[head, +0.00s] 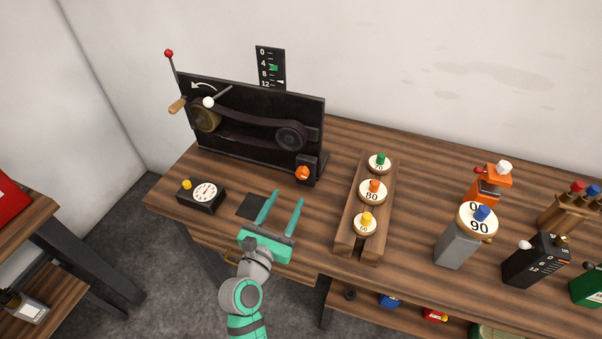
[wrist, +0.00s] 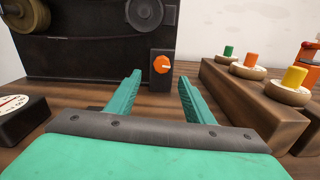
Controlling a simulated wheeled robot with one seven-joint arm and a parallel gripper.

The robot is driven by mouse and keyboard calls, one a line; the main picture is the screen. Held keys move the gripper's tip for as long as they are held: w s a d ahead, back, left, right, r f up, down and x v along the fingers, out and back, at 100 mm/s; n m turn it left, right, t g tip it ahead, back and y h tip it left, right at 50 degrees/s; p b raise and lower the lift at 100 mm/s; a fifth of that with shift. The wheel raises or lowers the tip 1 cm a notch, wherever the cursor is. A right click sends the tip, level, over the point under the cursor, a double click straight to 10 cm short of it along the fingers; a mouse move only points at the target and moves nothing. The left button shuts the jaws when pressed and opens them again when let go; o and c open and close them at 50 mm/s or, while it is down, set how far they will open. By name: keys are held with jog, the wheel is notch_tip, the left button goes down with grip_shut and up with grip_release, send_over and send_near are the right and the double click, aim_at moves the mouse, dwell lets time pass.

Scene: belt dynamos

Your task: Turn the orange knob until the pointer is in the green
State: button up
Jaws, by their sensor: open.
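The orange knob (head: 303,173) sits on a small black box at the lower right of the black belt machine (head: 255,150). In the wrist view the knob (wrist: 161,64) shows beyond and between my fingertips, with a pale mark on its face. My gripper (head: 283,196) is open and empty, in front of the knob and not touching it. The scale (head: 270,67) behind the machine reads 0, 4, 8, 12 from top to bottom. Its green band (head: 273,68) lies between 4 and 8. A white pointer (head: 280,83) is near 12, below the green.
A wooden rack (head: 345,232) with several numbered, knobbed discs stands right of my gripper. A small black gauge box (head: 201,196) with a yellow knob stands to the left. A crank lever (head: 172,72) rises at the machine's left. Bare table lies around a dark square patch (head: 251,206).

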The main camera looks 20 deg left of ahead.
aim_at(300, 175)
jog(key=shift+h, duration=0.3)
jog(key=w, duration=0.2)
jog(key=w+d, duration=0.1)
jog(key=w, duration=0.4)
jog(key=shift+w+d, duration=0.15)
jog(key=shift+w, duration=0.25)
jog(key=shift+w+a, duration=0.35)
jog(key=shift+w, duration=0.45)
jog(key=shift+w, duration=0.1)
jog(key=shift+s+a, duration=0.2)
jog(key=c, duration=1.1)
jog(key=shift+o, duration=0.2)
jog(key=shift+a, duration=0.1)
jog(key=shift+d+m, duration=0.25)
jog(key=shift+m, duration=0.05)
